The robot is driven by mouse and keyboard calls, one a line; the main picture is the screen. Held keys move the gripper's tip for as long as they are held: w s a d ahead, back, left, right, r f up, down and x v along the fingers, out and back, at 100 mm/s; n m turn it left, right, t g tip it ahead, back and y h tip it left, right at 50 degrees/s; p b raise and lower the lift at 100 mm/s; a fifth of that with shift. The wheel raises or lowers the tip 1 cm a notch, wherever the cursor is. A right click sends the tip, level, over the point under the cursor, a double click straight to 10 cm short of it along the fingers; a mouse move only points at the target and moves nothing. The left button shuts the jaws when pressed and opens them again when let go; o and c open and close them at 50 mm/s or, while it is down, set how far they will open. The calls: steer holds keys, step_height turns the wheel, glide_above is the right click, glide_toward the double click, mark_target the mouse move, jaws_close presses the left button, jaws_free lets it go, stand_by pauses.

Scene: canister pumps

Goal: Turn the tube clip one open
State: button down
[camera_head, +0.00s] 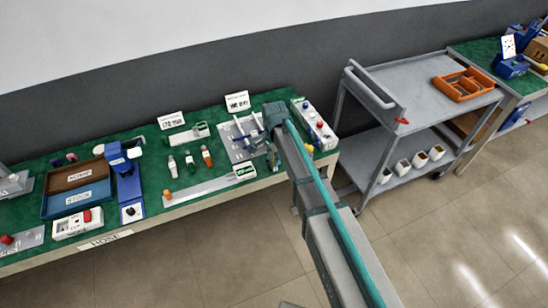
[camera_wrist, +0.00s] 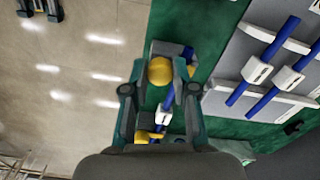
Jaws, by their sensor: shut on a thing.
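Tube clips show in the wrist view as white blocks on blue tubes: one upper clip (camera_wrist: 257,70) and one lower clip (camera_wrist: 286,79), both on a grey board (camera_wrist: 235,100) to the right of my gripper. Their numbers are too small to read. My gripper (camera_wrist: 160,72) points down at the table's front edge, its fingers on both sides of a round yellow knob. It appears shut on this yellow knob (camera_wrist: 160,70). A short blue tube with a white block (camera_wrist: 163,117) lies between the fingers, nearer the palm. In the head view my arm partly hides the board (camera_head: 228,149).
The green table (camera_head: 142,147) holds several small bottles (camera_head: 189,163), trays (camera_head: 75,204) and a blue device (camera_head: 127,180). A white box with coloured knobs (camera_head: 314,124) stands right of my arm. A grey cart (camera_head: 420,82) is further right, with open floor in front.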

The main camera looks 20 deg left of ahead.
steer(key=shift+n, duration=0.4)
steer(key=n+b, duration=0.1)
steer(key=n, duration=0.1)
steer(key=shift+f+n+b, duration=0.1)
steer(key=shift+n+b, duration=0.3)
steer(key=n+b, duration=0.1)
steer(key=n, duration=0.4)
steer(key=shift+d+b, duration=0.1)
steer(key=shift+b, duration=0.25)
steer(key=n+b, duration=0.1)
steer(key=n, duration=0.3)
steer(key=shift+n, duration=0.4)
steer(key=shift+n+b, duration=0.35)
steer(key=shift+n, duration=1.95)
steer(key=c, duration=0.9)
jaws_free()
